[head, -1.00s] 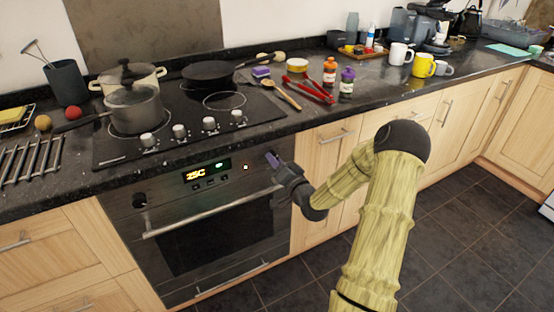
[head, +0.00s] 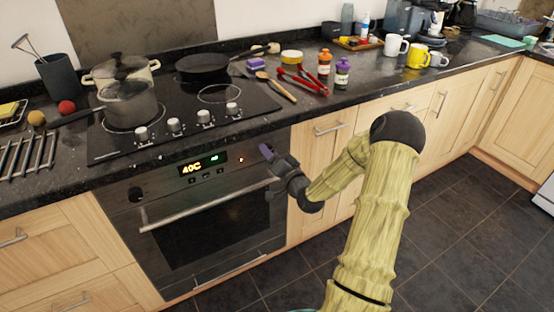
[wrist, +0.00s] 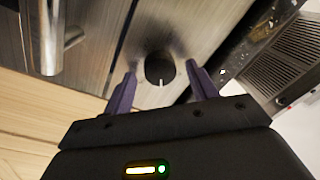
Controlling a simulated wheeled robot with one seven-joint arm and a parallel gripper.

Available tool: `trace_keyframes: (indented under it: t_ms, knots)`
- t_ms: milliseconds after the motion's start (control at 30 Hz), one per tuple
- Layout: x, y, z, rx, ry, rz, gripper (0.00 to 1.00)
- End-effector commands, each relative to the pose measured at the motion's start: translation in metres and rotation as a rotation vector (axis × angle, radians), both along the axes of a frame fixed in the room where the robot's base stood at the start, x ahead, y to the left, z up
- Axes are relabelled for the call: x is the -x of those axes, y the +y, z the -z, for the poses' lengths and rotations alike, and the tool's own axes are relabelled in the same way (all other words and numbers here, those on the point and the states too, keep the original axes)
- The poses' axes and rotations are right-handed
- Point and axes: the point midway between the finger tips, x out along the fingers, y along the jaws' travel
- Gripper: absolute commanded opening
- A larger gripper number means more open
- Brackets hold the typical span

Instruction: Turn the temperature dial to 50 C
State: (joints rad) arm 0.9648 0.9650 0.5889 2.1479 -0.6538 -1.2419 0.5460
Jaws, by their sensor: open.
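The oven's display (head: 190,164) glows and reads 40C in the head view. A round dark dial (wrist: 159,66) with a pale pointer mark sits on the oven's metal panel in the wrist view. My gripper (wrist: 161,74) is open, with one purple finger on each side of this dial; I cannot tell whether they touch it. In the head view my gripper (head: 267,152) is at the right end of the oven panel and hides this dial. Another dark knob (head: 136,194) is at the panel's left end.
The oven's bar handle (head: 210,204) runs just below the panel; part of it shows in the wrist view (wrist: 50,38). The hob (head: 185,115) above holds a pot (head: 128,104) and a dark pan (head: 203,67). The floor in front is clear.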

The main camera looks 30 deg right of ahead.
Motion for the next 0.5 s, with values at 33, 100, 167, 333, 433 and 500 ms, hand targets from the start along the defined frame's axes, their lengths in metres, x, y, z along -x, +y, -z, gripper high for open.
trace_keyframes:
  t_ms: [33,100,167,333,433,500]
  knots:
    - [0.002,0.000,0.000,0.000,0.001,0.001,0.58]
    - [0.006,-0.001,0.001,0.000,0.001,0.001,0.58]
    - [0.012,-0.002,0.001,0.001,0.001,0.002,0.58]
    - [0.040,-0.004,0.003,0.000,0.004,0.002,0.58]
    - [0.060,-0.005,0.004,-0.002,0.003,0.003,0.58]
    - [0.074,-0.006,0.005,-0.001,0.004,0.002,0.58]
